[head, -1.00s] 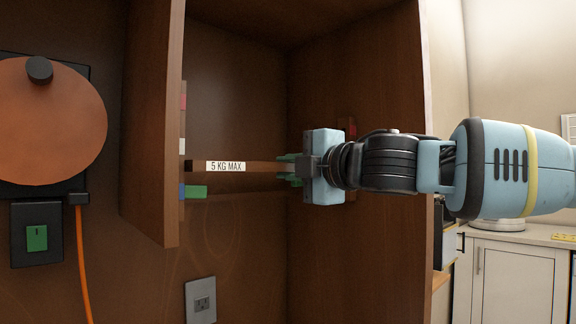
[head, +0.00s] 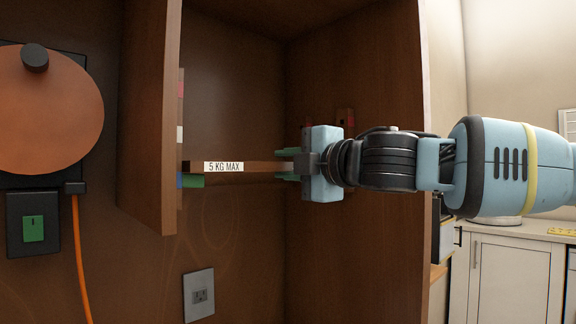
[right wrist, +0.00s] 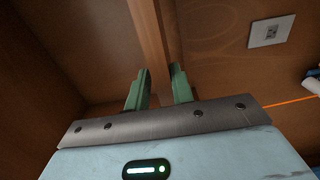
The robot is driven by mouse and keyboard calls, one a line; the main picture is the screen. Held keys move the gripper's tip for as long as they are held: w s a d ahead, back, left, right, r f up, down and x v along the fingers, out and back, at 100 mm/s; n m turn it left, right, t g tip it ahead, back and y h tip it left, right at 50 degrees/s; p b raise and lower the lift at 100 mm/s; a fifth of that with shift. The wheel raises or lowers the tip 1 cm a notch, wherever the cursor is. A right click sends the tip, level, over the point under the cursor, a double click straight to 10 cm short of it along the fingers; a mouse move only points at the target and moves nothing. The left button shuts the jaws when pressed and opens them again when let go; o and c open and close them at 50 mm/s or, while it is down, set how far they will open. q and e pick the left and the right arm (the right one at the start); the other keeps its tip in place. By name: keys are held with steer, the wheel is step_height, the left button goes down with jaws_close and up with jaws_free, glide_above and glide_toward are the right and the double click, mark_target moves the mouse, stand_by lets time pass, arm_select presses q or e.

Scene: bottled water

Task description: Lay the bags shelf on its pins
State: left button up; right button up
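The bags shelf (head: 262,168) is a thin brown board with a "5 KG MAX" label on its front edge. It lies roughly level inside the open wooden cabinet. My right gripper (head: 290,165) holds it near its right end, with green fingers on either side of the board; these also show in the right wrist view (right wrist: 160,88). The left end is just above or touching a green pin (head: 191,181) on the left wall; I cannot tell which. Any matching pin on the right is hidden behind my gripper. My left gripper is not in view.
The cabinet's left wall (head: 150,120) carries red, white and blue marks near the shelf's left end. A round orange-brown disc (head: 45,115), a green switch (head: 33,229) and a socket (head: 199,295) lie outside or below.

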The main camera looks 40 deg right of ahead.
steer(key=o, duration=0.3)
steer(key=shift+f, duration=0.1)
steer(key=s, duration=0.5)
steer(key=s+p, duration=0.1)
steer(key=s, duration=0.2)
steer(key=shift+d, duration=0.25)
stand_by(0.8)
